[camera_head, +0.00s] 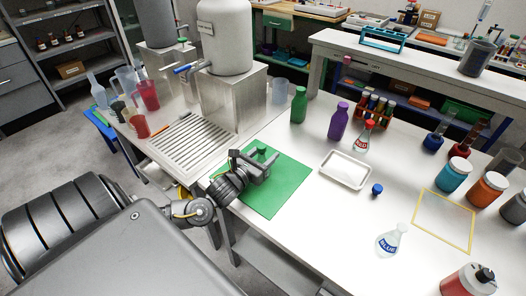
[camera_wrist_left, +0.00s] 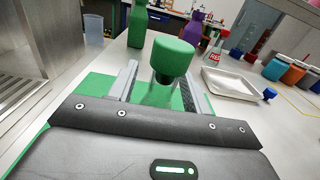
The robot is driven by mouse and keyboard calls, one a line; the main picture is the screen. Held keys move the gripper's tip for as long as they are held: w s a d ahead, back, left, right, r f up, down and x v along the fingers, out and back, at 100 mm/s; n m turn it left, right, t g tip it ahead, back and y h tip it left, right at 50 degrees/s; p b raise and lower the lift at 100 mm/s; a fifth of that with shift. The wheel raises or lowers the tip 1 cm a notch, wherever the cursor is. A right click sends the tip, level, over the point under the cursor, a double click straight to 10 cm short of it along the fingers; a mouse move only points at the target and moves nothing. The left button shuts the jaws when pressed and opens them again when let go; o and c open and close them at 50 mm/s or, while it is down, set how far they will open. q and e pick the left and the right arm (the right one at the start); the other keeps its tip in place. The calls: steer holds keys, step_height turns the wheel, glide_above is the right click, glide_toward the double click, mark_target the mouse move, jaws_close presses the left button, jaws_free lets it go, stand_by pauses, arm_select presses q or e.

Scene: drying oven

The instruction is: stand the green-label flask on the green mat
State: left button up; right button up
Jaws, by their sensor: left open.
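The green mat (camera_head: 284,192) lies flat on the white table, and its left part also shows in the left wrist view (camera_wrist_left: 100,88). My left gripper (camera_head: 264,163) is over the mat's far left part. In the left wrist view its open fingers (camera_wrist_left: 160,88) stand on either side of a clear flask (camera_wrist_left: 157,94) with a green stopper (camera_wrist_left: 173,58). The flask looks upright at the mat. Its label and base are hidden by the gripper, so I cannot tell contact from the head view. The stopper shows there (camera_head: 261,149) just beyond the gripper. My right gripper is not in view.
A green bottle (camera_head: 298,105) and a purple bottle (camera_head: 338,121) stand behind the mat. A white tray (camera_head: 346,169) and a blue stopper (camera_head: 377,189) lie to its right, near a blue-label flask (camera_head: 390,240). A steel drain grid (camera_head: 186,142) is at the left.

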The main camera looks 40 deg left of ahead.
arm_select(q)
steer(key=s, duration=0.6)
steer(key=s+b, duration=0.1)
steer(key=s, duration=0.5)
steer(key=shift+d+r, duration=0.15)
